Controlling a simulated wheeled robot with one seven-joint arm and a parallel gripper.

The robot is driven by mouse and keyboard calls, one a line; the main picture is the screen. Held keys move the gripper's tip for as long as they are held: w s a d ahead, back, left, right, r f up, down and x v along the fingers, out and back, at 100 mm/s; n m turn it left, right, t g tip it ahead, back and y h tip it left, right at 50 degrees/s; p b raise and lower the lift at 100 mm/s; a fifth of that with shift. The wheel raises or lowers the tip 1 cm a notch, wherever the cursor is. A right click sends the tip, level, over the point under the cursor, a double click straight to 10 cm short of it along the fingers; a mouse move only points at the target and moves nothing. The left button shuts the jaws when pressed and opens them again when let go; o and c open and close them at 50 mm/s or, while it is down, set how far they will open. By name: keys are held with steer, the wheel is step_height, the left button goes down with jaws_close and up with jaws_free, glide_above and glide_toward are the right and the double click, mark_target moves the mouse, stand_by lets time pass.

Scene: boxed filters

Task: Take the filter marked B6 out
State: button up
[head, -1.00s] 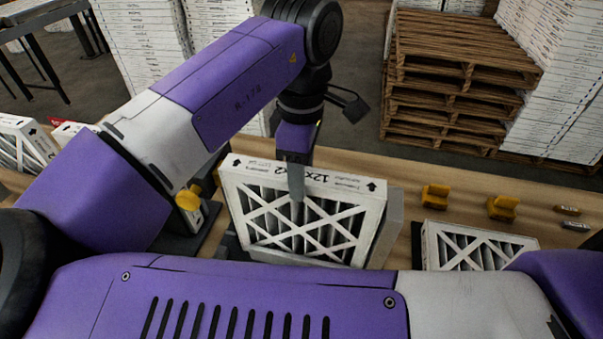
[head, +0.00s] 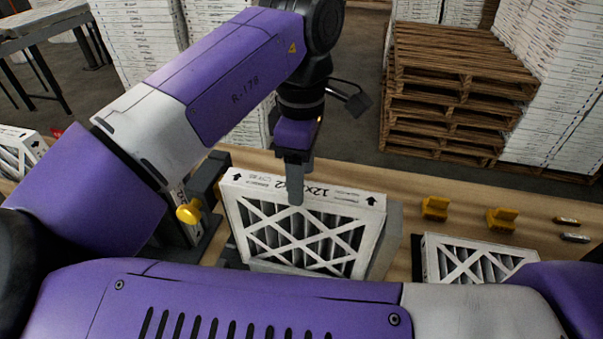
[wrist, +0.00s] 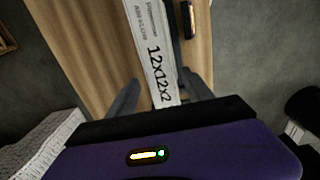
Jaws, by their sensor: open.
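A white-framed pleated filter (head: 305,235) stands upright at the middle of the bench in the head view, with "12x12x2" and arrows on its top edge. No B6 mark can be read on it. Its top edge (wrist: 153,48) also shows in the wrist view. My gripper (head: 296,190) is over this top edge, with one finger in front of the face. In the wrist view the open fingers (wrist: 163,92) lie one on each side of the edge. I cannot tell whether they touch it. A second filter (head: 475,257) lies at the right, partly cut off by my body.
A dark stand with a yellow knob (head: 188,212) is left of the middle filter. Yellow blocks (head: 435,208) and small dark items (head: 568,221) sit on the wooden bench (head: 470,190) at right. Wooden pallets (head: 450,90) and white stacks stand behind.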

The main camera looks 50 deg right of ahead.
steer(key=shift+o, duration=0.7)
step_height(320, 180, up, 8)
steer(key=b, duration=0.1)
steer(key=shift+f, duration=0.1)
